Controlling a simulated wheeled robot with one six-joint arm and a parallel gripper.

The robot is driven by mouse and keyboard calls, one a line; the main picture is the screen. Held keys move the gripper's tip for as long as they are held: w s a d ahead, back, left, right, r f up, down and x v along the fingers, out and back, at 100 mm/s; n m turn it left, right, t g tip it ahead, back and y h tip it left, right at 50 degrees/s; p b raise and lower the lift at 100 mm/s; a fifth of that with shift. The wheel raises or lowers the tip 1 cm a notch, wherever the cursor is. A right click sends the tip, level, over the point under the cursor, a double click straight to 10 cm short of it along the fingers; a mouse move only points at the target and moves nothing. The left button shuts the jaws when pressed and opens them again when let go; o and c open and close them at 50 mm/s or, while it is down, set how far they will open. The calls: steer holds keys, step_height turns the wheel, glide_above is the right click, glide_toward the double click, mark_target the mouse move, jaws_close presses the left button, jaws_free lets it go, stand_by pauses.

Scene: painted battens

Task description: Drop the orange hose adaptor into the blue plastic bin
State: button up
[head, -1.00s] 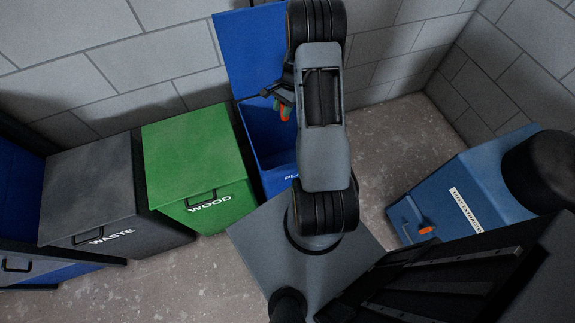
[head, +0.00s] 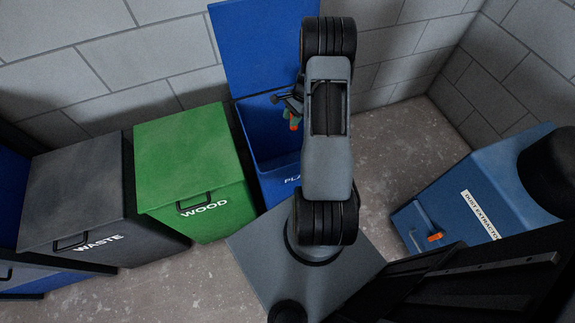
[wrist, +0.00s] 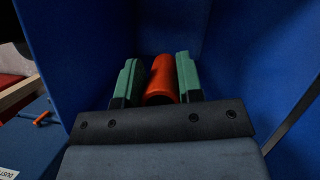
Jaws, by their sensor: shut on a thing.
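The orange hose adaptor (wrist: 162,80) is held between the green fingertips of my gripper (wrist: 161,79) in the wrist view. It shows as a small orange piece (head: 294,122) in the head view, partly hidden by my arm. My gripper is shut on it, over the open mouth of the blue plastic bin (head: 262,138). The bin's lid (head: 262,45) stands raised against the wall. Blue surfaces surround the gripper in the wrist view. The bin's right side and part of its lettering are hidden behind my arm.
A closed green WOOD bin (head: 190,160) stands just left of the blue bin. A closed grey WASTE bin (head: 85,200) is further left. A blue dust extractor (head: 490,195) with an orange part stands at the right. Bare floor (head: 400,160) lies between.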

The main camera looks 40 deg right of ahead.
steer(key=shift+f, duration=0.1)
steer(key=o, duration=1)
steer(key=p+v, duration=0.1)
steer(key=v, duration=1.3)
steer(key=shift+a, duration=0.1)
steer(key=shift+f, duration=0.1)
